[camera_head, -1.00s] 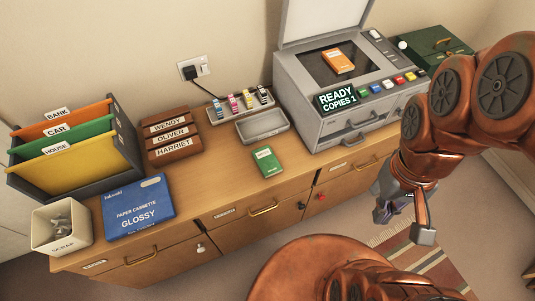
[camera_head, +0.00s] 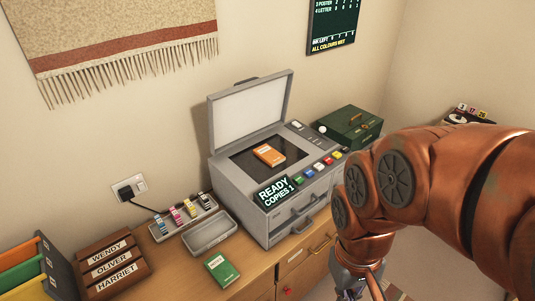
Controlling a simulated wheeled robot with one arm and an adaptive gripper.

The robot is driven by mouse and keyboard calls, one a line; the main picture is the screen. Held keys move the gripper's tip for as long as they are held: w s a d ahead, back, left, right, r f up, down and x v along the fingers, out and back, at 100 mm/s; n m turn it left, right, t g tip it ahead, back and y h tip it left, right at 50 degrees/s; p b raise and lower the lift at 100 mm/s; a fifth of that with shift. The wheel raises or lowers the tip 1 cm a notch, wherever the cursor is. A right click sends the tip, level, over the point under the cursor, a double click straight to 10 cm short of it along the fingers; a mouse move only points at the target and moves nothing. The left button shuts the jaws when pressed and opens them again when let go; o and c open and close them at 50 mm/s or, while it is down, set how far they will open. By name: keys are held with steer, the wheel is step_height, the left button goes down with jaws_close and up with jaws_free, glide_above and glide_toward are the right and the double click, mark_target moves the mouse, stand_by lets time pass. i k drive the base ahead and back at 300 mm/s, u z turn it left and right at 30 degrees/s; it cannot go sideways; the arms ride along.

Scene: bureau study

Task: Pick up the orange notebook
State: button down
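The orange notebook (camera_head: 269,154) lies flat on the dark glass of the grey copier (camera_head: 262,215), whose lid (camera_head: 250,115) stands raised behind it. Nothing covers the notebook. My copper arm reaches in from the right, and my gripper (camera_head: 358,290) hangs at the bottom edge of the picture, in front of the cabinet and below the copier. The gripper is cut off by the frame and is well apart from the notebook. Its fingers are too little seen to tell open from shut.
A green notebook (camera_head: 221,270) and an empty grey tray (camera_head: 209,233) are left of the copier, beside an ink cartridge rack (camera_head: 182,217). A dark green box (camera_head: 349,127) stands right of the copier. Wooden name trays (camera_head: 113,268) are at the lower left.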

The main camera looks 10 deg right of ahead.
mark_target(272, 157)
steer(key=k, duration=0.45)
steer(key=u, duration=0.8)
steer(key=i, duration=0.75)
steer(key=z, duration=0.25)
